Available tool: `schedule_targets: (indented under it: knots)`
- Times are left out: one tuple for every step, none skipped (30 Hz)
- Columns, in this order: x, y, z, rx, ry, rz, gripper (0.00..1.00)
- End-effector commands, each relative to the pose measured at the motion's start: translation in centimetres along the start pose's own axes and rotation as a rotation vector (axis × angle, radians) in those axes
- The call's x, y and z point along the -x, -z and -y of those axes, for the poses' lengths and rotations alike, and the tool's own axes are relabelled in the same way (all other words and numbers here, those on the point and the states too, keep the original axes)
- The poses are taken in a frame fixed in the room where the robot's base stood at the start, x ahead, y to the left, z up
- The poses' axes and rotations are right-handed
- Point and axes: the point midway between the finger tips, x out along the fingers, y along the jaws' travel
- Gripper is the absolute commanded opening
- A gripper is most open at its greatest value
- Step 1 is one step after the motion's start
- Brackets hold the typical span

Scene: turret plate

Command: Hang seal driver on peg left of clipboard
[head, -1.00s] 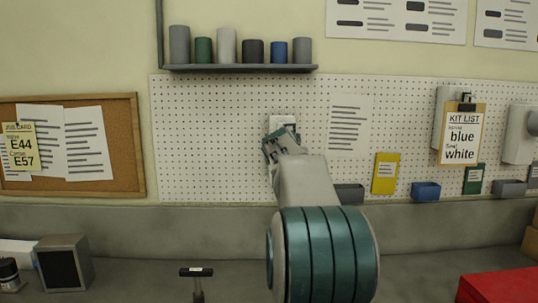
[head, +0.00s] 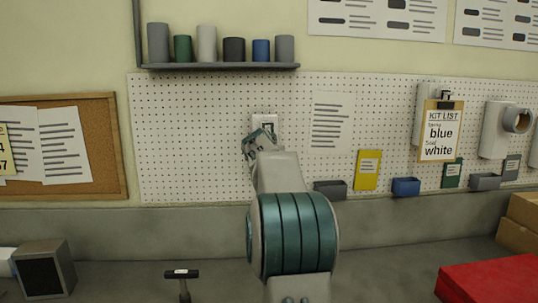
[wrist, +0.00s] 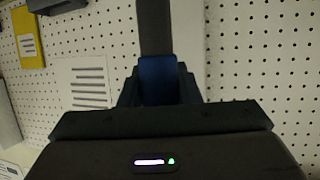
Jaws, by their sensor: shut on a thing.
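My gripper (head: 262,138) is raised in front of the pegboard (head: 200,130), in front of a white wall plate. In the wrist view my gripper (wrist: 158,95) is shut on a tool with a blue part (wrist: 157,80) between the fingers and a dark grey bar (wrist: 155,28) running out beyond them. I take this to be the seal driver; in the head view my gripper and arm mostly hide it. The clipboard (head: 440,140), reading "KIT LIST, blue, white", hangs well to the right of my gripper. I cannot make out a peg left of it.
A shelf (head: 220,66) with several cylinders is above my gripper. A paper (head: 331,122), a yellow card (head: 367,170) and small bins (head: 406,187) are on the pegboard to the right. A hammer-like tool (head: 182,273) and a red box (head: 490,280) are on the bench.

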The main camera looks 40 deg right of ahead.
Motion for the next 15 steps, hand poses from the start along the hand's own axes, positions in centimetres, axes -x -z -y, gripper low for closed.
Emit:
schedule_targets:
  knots:
    - [-0.2,0.4,0.1,0.001,0.0,-0.001,0.0]
    - [-0.4,0.4,0.1,0.001,0.0,-0.001,0.0]
    - [-0.6,0.5,0.1,0.002,0.0,-0.001,0.0]
    - [-0.8,0.5,0.2,0.002,0.0,-0.001,0.0]
    - [-0.9,0.6,0.2,0.001,0.0,-0.001,0.0]
    - [-1.2,0.7,0.3,0.001,0.0,-0.001,0.0]
    - [-1.3,0.8,0.3,0.0,0.0,-0.001,0.0]
    - [-1.5,0.8,0.3,0.0,0.0,-0.001,0.0]
    - [-1.7,0.8,0.4,0.0,-0.001,0.0,0.0]
    - [-1.9,0.8,0.4,0.0,-0.001,0.0,0.0]
    - [-2.1,0.9,0.4,0.001,-0.001,0.0,0.0]
    - [-2.3,1.1,0.5,0.001,-0.001,-0.001,0.0]
    - [-2.4,1.1,0.5,0.001,-0.001,-0.001,0.0]
    - [-2.6,1.2,0.6,0.001,-0.001,-0.001,0.0]
    - [-2.8,1.2,0.6,0.001,-0.001,0.0,0.0]
